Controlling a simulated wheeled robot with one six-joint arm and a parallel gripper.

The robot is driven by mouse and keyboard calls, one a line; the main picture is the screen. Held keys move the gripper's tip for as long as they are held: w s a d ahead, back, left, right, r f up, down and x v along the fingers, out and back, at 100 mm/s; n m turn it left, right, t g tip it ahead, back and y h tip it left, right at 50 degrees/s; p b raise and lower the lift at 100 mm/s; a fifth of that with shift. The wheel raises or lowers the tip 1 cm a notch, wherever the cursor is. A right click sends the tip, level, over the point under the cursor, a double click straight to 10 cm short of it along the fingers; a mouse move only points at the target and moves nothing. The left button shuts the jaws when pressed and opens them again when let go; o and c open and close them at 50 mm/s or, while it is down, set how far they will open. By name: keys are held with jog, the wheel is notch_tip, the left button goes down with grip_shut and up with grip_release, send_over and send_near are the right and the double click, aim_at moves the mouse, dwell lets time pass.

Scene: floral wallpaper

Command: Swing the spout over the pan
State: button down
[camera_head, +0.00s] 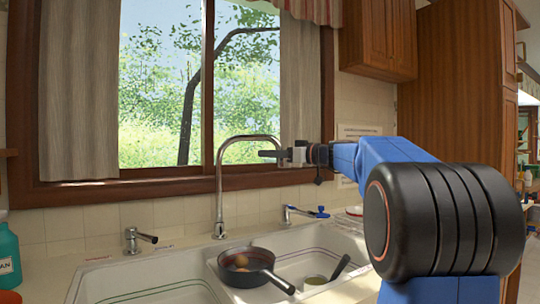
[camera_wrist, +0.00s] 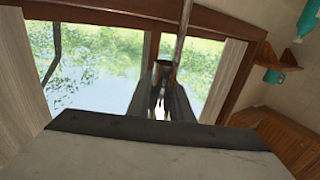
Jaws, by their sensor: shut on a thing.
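The chrome spout (camera_head: 219,180) rises from the back of the sink and arches to the right. My gripper (camera_head: 268,154) is at the downturned right end of the arch and is shut on it. In the wrist view the fingers (camera_wrist: 164,72) come together around the spout (camera_wrist: 185,35), a thin rod running up from them. The dark pan (camera_head: 236,278) sits at the sink below, nearer the camera, with its handle pointing right and forward. Some orange-brown food shows in it. The spout's outlet is hidden by my gripper.
A small bowl (camera_head: 316,280) and a dark-handled utensil (camera_head: 341,267) lie in the right basin. The window (camera_head: 150,110) is behind. A teal bottle (camera_head: 7,255) stands far left.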

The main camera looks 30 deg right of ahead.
jog(key=s+a+m+t+h, duration=0.2)
jog(key=s+a+h, duration=0.3)
jog(key=a, duration=0.7)
jog(key=shift+s+a+m, duration=0.15)
jog(key=shift+s+m, duration=0.15)
jog(key=shift+m, duration=0.6)
jog(key=c, duration=1.6)
grip_release()
jog(key=v, duration=1.7)
jog(key=shift+s+a, duration=0.25)
